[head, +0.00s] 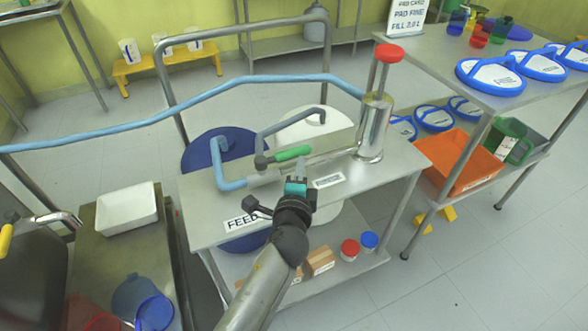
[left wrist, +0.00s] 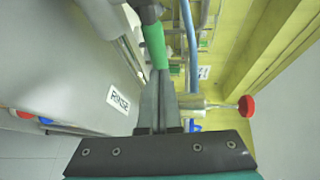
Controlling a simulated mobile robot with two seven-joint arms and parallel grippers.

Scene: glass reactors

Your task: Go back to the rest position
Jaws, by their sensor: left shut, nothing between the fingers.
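My left gripper (head: 299,168) reaches over the steel cart top (head: 215,215), its fingers pointing toward a green valve handle (head: 293,153). In the left wrist view, the fingers of this gripper (left wrist: 160,76) are together with nothing between them. The green handle (left wrist: 155,44) shows just beyond the fingertips; whether they touch it I cannot tell. The handle sits on a grey pipe fitting joined to a blue hose (head: 228,165). My right gripper is not in view.
A steel cylinder with a red knob (head: 388,54) stands at the cart's right end. A tall rail (head: 160,85) rises behind the cart. A white tray (head: 126,208) lies on the left bench. A table (head: 440,60) with blue-rimmed lids (head: 490,76) stands right.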

